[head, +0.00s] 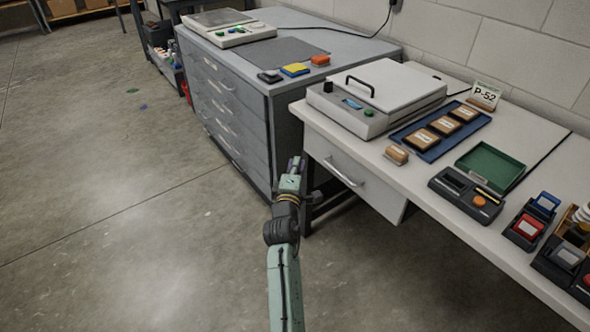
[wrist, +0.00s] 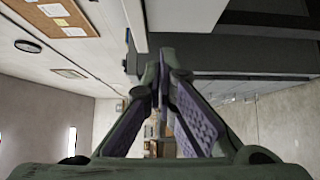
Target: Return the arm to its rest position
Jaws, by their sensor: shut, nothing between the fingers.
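My arm (head: 284,285) reaches up from the bottom middle of the head view. My gripper (head: 296,164) is at its end, in front of the grey drawer cabinet and left of the white table's drawer. In the wrist view the two fingers of my gripper (wrist: 161,84) meet at their tips, with nothing between them. The wrist view appears turned, with the room beyond the fingers.
A grey drawer cabinet (head: 225,110) stands behind my gripper. A white table (head: 460,225) to the right carries a lidded device (head: 375,98), a blue tray (head: 407,150), a green tray (head: 490,166) and stamp pads. The floor (head: 110,220) to the left is largely clear.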

